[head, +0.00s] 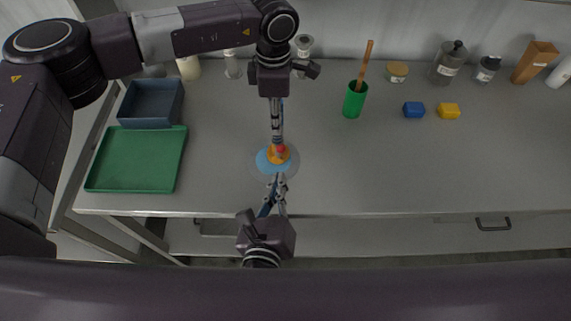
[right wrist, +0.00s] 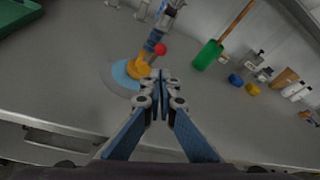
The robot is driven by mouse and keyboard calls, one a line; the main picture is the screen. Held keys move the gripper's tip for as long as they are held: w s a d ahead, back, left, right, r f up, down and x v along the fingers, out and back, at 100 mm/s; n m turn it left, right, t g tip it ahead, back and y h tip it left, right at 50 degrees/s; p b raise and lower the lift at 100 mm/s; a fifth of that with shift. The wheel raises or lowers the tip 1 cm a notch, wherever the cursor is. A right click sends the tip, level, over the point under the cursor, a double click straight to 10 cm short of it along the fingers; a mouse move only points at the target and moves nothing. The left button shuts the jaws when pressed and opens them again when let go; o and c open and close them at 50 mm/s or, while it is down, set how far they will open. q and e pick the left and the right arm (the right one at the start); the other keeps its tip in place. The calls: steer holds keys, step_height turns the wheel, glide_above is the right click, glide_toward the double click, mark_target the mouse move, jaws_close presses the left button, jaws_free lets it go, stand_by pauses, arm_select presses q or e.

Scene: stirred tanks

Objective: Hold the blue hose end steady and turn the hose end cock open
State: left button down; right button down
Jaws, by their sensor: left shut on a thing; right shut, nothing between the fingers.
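The hose end cock (head: 279,155) is orange with a red ball-like tip and sits on a round light-blue and grey disc (head: 262,163) near the table's front edge. In the right wrist view the orange cock (right wrist: 139,69) and its red tip (right wrist: 160,48) show clearly. The blue hose end (right wrist: 153,40) rises from the cock. My left gripper (head: 277,125) reaches in from above and is shut on the hose end. My right gripper (head: 279,180) is shut and empty, in front of the cock; whether it touches the cock, I cannot tell.
A green tray (head: 100,175) and a grey-blue bin (head: 125,112) stand at the left. A green cup (head: 354,103) with a wooden handle, blue (head: 413,110) and yellow (head: 448,111) blocks and several bottles stand to the right and back. The right front of the table is clear.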

mark_target(280, 152)
steer(key=shift+s+a, duration=0.3)
steer(key=shift+s, duration=0.6)
steer(key=c, duration=2.7)
jaws_free()
steer(key=o, duration=0.5)
steer(key=shift+o, duration=1.1)
steer(key=shift+f+m+t, duration=0.1)
steer(key=shift+m+t, duration=0.2)
steer(key=shift+m, duration=0.1)
steer(key=w+m+t, duration=0.1)
steer(key=w, duration=0.3)
steer(key=w+f+m+t+y, duration=0.1)
steer(key=w+m, duration=0.1)
steer(key=w, duration=0.2)
steer(key=w+m+t+y, duration=0.1)
steer(key=w, duration=0.3)
steer(key=shift+d+f+m, duration=0.3)
steer(key=shift+d+f, duration=0.05)
steer(key=shift+d, duration=0.05)
